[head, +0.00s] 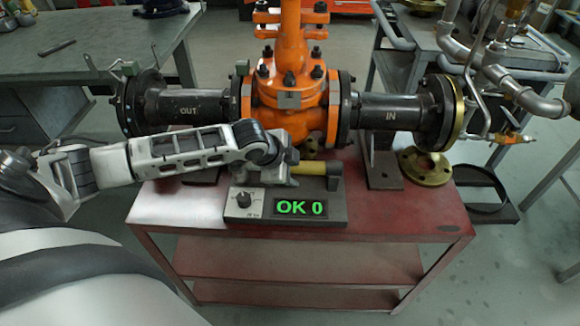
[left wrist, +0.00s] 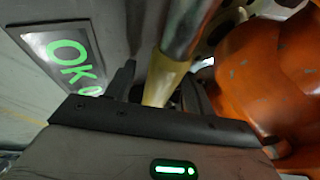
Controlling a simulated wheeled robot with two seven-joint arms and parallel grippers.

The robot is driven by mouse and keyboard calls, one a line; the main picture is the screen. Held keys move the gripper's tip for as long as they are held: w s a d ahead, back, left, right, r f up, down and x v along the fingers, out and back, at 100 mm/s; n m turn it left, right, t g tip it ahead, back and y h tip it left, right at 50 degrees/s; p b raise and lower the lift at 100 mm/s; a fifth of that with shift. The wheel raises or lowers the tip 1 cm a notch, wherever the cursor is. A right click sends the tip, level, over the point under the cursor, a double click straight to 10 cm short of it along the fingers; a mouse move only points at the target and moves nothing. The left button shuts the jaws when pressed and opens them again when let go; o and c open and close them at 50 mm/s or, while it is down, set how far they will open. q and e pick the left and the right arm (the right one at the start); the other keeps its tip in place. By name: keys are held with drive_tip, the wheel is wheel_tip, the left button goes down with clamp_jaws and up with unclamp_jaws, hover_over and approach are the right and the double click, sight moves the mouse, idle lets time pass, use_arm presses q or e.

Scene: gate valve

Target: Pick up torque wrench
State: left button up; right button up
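The torque wrench has a yellow handle (head: 312,168) that lies across the back of a grey tester box (head: 335,217). Beyond the handle, a metal shaft shows in the left wrist view (left wrist: 190,28). My left gripper (head: 286,172) is over the left part of the wrench and hides it in the head view. In the left wrist view its two dark fingers (left wrist: 160,75) stand apart, with the yellow handle between them. A small gap shows beside the left finger, so the gripper looks open around the handle. My right gripper is not in view.
The orange gate valve (head: 290,95) with black flanged pipes stands just behind the wrench on the red cart (head: 400,215). The tester display (head: 300,207) reads OK 0. A brass flange (head: 425,168) lies at the right. The cart's front right is mostly clear.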

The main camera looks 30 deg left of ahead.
use_arm(q)
clamp_jaws()
drive_tip(key=shift+w+r, duration=0.15)
drive_tip(key=shift+r, duration=0.1)
